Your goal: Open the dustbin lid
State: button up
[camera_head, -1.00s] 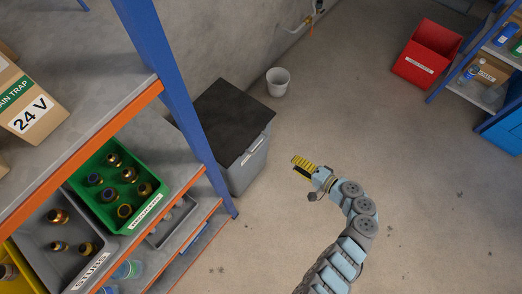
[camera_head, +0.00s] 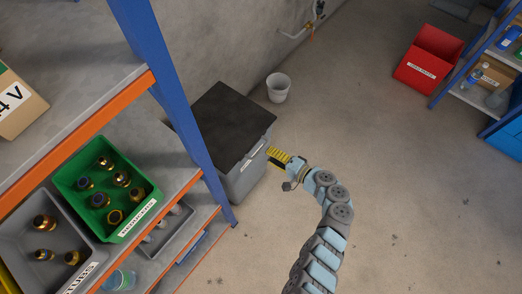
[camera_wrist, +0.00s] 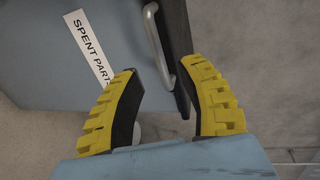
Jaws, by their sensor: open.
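The dustbin (camera_head: 242,177) is a grey box with a flat dark lid (camera_head: 232,122), which lies shut on top. It stands on the floor behind the blue shelf post. In the wrist view its front (camera_wrist: 50,75) bears a white label reading "SPENT PART…", partly hidden by a finger. A grey bar handle (camera_wrist: 157,45) shows beside the dark lid edge (camera_wrist: 178,60). My gripper (camera_head: 272,155) has yellow ribbed fingers and is at the bin's front right, near the lid edge. In the wrist view my gripper (camera_wrist: 167,95) is open, with the handle's end between the fingertips; contact cannot be told.
A shelf with a blue post (camera_head: 175,95) and orange beams stands close to the bin's left. A green crate (camera_head: 150,195) of fittings sits on it. A white bucket (camera_head: 278,88) stands behind the bin. A red bin (camera_head: 427,60) is far right. The middle floor is clear.

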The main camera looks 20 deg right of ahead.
aim_at(261, 149)
jog(key=shift+b+x, duration=0.55)
jog(key=shift+x, duration=2.1)
grip_shut()
